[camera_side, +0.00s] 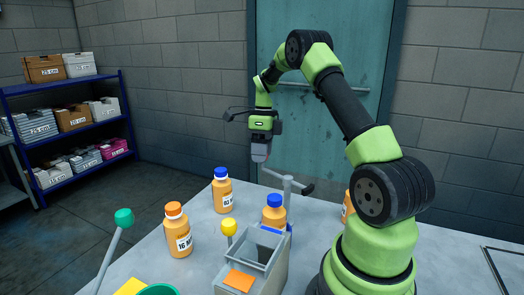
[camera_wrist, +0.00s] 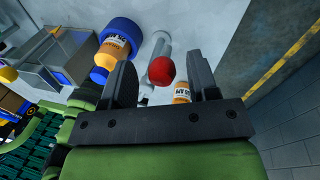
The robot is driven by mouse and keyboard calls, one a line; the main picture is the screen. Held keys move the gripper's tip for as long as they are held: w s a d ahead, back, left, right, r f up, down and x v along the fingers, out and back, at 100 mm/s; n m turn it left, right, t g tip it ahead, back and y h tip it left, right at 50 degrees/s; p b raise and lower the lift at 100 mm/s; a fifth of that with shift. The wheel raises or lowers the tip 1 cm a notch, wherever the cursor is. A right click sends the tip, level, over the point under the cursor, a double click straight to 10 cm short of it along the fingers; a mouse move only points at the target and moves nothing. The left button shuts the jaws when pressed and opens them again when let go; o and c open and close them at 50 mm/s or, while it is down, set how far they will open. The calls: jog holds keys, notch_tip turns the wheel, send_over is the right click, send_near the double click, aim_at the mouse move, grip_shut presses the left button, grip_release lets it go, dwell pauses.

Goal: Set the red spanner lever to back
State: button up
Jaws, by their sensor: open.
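In the wrist view the red ball knob (camera_wrist: 161,71) of the spanner lever shows between the two dark fingers of my gripper (camera_wrist: 161,60). A pale grey shaft (camera_wrist: 158,47) shows beyond the knob. The fingers are apart, with visible gaps on both sides of the knob; whether they are level with it in depth I cannot tell. No red knob can be made out in the side view.
Orange bottles stand around the post, one blue-capped (camera_side: 222,192), one orange-capped (camera_side: 178,232), another by the grey box (camera_side: 273,210). The grey box (camera_side: 270,262) has a yellow-knobbed lever (camera_side: 228,228) beside it. A green-knobbed lever (camera_side: 124,218) is at the front left.

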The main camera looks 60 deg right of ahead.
notch_tip(320, 180, up, 10)
jog(key=d, duration=0.1)
jog(key=shift+w+d+f, duration=0.15)
jog(key=shift+w+d, duration=0.05)
jog(key=shift+d, duration=0.2)
dwell(0.4)
jog(key=s+a+r+n+t+h, duration=0.1)
jog(key=a+r+n+t, duration=0.1)
jog(key=a+r+n, duration=0.5)
jog(key=s+a+r+n+t+h, duration=0.1)
jog(key=s+a+r+n, duration=0.1)
jog(key=a+n, duration=0.7)
jog(key=s+a+f+n+t+y, duration=0.1)
jog(key=s+a+f+n+t, duration=0.2)
jog(key=s+a+n, duration=0.8)
jog(key=a+n+t, duration=0.1)
jog(key=n, duration=0.1)
jog(key=shift+s+n+t+y, duration=0.2)
jog(key=shift+n+t+y, duration=0.1)
jog(key=shift+y, duration=0.1)
